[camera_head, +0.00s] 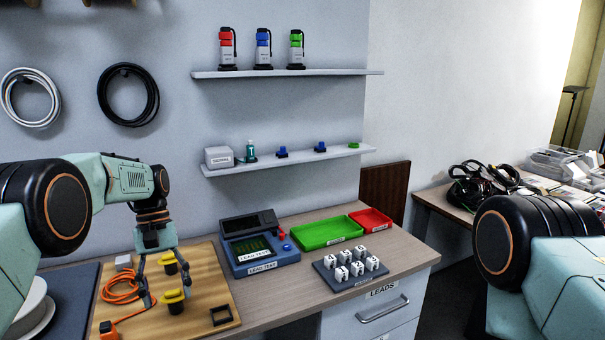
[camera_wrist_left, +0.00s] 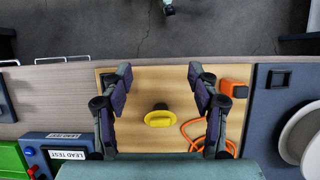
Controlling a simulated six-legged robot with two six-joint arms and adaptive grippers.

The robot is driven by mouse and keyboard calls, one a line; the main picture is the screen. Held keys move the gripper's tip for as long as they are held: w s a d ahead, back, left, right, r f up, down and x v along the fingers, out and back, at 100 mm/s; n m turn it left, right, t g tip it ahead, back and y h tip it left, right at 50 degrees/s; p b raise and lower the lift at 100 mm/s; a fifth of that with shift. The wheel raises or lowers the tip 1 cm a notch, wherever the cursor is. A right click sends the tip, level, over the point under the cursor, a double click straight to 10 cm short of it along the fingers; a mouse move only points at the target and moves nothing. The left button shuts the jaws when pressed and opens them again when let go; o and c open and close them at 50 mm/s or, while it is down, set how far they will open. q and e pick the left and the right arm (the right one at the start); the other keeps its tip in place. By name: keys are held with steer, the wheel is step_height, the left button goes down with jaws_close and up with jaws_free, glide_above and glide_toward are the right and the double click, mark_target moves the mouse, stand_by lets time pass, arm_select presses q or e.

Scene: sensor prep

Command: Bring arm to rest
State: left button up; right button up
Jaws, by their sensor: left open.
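My left gripper (camera_head: 166,288) points down over the wooden board (camera_head: 215,262), its two fingers spread. It also shows in the left wrist view (camera_wrist_left: 160,82), open with nothing between the fingertips. Two black pieces with yellow tops, a rear one (camera_head: 168,268) and a front one (camera_head: 174,304), stand on the board by the fingers. In the left wrist view one yellow-topped piece (camera_wrist_left: 159,118) shows between the fingers, apart from both. An orange cable (camera_head: 117,287) lies coiled on the board to the left. My right gripper is out of view.
A blue lead tester (camera_head: 262,268), a green tray (camera_head: 328,233), a red tray (camera_head: 370,219) and a block rack (camera_head: 335,284) stand right of the board. Plates (camera_head: 30,312) lie at left. Two wall shelves (camera_head: 285,73) (camera_head: 290,160) hold small devices.

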arm_select(q)
steer(key=s+d+f+m+t+b, duration=0.1)
steer(key=s+f+b, duration=0.1)
steer(key=s+f, duration=0.5)
steer(key=s+d+f+y+b, duration=0.1)
steer(key=s+f+b, duration=0.15)
steer(key=f, duration=0.95)
steer(key=s+d+f+m+t+b, duration=0.1)
steer(key=s+f, duration=0.5)
steer(key=f, duration=0.3)
steer(key=s+d+f+m+t+b, duration=0.1)
steer(key=s+f+b, duration=0.1)
steer(key=s, duration=1)
steer(key=s+d+f+m+t+y+b, duration=0.1)
steer(key=s+f+b, duration=0.1)
steer(key=s, duration=1)
steer(key=shift+s+f+b, duration=0.2)
steer(key=shift+f+b, duration=0.2)
steer(key=shift+b, duration=0.35)
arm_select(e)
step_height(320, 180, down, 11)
